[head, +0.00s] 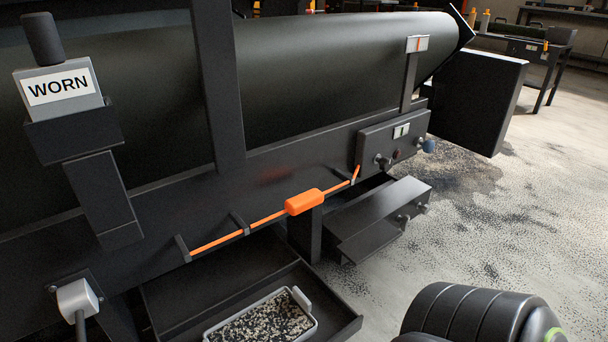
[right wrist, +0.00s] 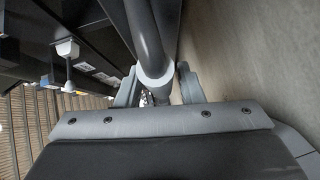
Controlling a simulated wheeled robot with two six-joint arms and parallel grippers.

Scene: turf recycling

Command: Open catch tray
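A wide dark tray (head: 338,322) sits low under the machine in the head view. It extends out from the frame and its front part is cut off by the picture edge. A grey-rimmed bin (head: 304,303) of black and pale granules stands in it. A second dark, drawer-like box (head: 378,222) with small knobs projects under the control panel to the right. I cannot tell which is the catch tray. My right gripper (right wrist: 157,88) shows in the right wrist view with its fingers apart. A dark round bar (right wrist: 146,35) with a pale end lies between or beyond them. My left gripper is not in view.
The machine's large dark drum (head: 330,75) fills the back. An orange cord with an orange block (head: 304,202) runs along its front. A control panel (head: 394,142) has knobs. A sign (head: 58,86) reads "WORN". Open floor (head: 480,235), strewn with granules, lies right.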

